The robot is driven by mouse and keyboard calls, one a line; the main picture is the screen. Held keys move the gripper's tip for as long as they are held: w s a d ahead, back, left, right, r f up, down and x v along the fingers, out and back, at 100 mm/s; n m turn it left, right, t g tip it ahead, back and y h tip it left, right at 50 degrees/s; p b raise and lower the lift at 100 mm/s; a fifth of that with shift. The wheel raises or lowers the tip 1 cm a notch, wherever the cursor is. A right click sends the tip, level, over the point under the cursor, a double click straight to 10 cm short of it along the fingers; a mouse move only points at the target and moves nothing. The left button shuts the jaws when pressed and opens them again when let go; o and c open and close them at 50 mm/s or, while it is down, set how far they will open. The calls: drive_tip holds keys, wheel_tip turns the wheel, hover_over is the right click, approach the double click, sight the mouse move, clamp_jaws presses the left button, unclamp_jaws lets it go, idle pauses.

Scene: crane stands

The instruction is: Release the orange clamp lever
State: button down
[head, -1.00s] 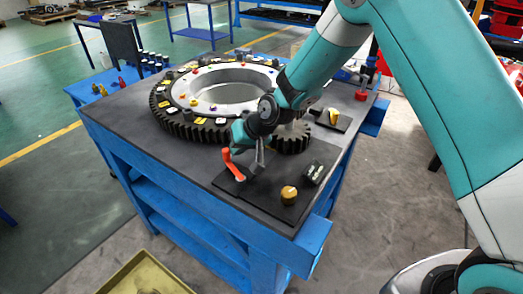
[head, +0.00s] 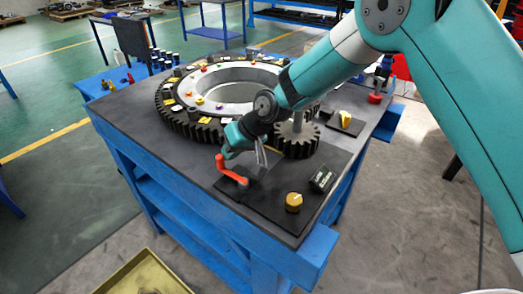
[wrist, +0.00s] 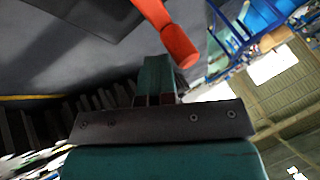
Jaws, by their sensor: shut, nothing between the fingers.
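The orange clamp lever (head: 231,173) stands near the front left edge of the table, on a dark plate. Its arm leans up to the left from its pivot. In the wrist view the lever's rounded orange end (wrist: 178,45) shows just beyond and to the right of my fingers. My gripper (head: 228,153) is shut and empty, its teal fingertips close beside the top of the lever. It also shows in the wrist view (wrist: 156,78). I cannot tell whether the fingers touch the lever. The lever's pivot is out of the wrist view.
A yellow knob (head: 294,202) and a small black box (head: 322,180) sit right of the lever. A small gear (head: 296,140) and a large ring gear (head: 205,128) stand behind. The table's front left edge is clear.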

idle(0.3)
drive_tip(key=shift+d+r+b, duration=0.2)
drive_tip(key=shift+r+b, duration=0.1)
drive_tip(key=shift+b, duration=0.05)
drive_tip(key=s+d+b, duration=0.1)
drive_tip(key=d, duration=0.3)
drive_tip(key=s+d+b, duration=0.1)
drive_tip(key=d, duration=0.3)
drive_tip(key=s+d+b, duration=0.1)
drive_tip(key=d, duration=0.3)
drive_tip(key=shift+s+r, duration=0.15)
drive_tip(key=s+d+r+h, duration=0.1)
drive_tip(key=s+r, duration=0.3)
drive_tip(key=s, duration=0.4)
drive_tip(key=s+d+r+g+h, duration=0.1)
drive_tip(key=s+d+r, duration=0.3)
drive_tip(key=s, duration=0.5)
drive_tip(key=s+d+r+n+g+h, duration=0.1)
drive_tip(key=s+d+r, duration=0.1)
drive_tip(key=s+r, duration=0.4)
drive_tip(key=s, duration=0.3)
drive_tip(key=shift+s+d+p, duration=0.15)
drive_tip(key=shift+p, duration=0.25)
